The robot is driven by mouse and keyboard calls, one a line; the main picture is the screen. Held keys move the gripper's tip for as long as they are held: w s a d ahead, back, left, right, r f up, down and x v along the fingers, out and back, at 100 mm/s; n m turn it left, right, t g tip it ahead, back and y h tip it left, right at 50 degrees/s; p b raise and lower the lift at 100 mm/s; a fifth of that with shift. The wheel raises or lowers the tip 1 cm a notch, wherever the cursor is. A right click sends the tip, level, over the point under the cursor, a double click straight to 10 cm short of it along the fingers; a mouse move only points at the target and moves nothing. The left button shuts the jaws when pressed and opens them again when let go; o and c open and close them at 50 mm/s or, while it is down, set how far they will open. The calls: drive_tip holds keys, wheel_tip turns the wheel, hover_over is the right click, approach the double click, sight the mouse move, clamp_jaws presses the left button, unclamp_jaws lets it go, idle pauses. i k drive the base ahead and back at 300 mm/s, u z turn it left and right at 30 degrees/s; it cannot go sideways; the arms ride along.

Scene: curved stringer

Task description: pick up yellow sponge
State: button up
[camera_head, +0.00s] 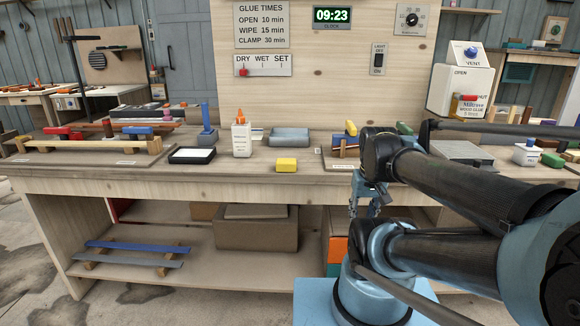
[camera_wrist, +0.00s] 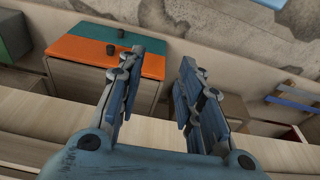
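The yellow sponge (camera_head: 287,164) lies on the bench top near its front edge, in the middle of the head view. The wooden workbench (camera_head: 250,180) runs across the head view. My gripper (camera_head: 362,208) is in front of the bench edge, to the right of the sponge and lower than it, pointing downward. In the wrist view my gripper (camera_wrist: 163,65) shows two blue fingers spread apart with nothing between them. The sponge does not show in the wrist view.
A glue bottle (camera_head: 241,138) and a black-rimmed tray (camera_head: 192,155) stand left of the sponge. A grey tray (camera_head: 289,137) is behind it. A clamped wooden piece (camera_head: 345,147) is to its right. Cardboard boxes (camera_head: 256,228) sit on the lower shelf. The bench around the sponge is clear.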

sight(282, 165)
drive_tip(key=z, duration=1.15)
drive_tip(key=k, duration=1.95)
drive_tip(key=u, duration=0.6)
drive_tip(key=i, duration=1)
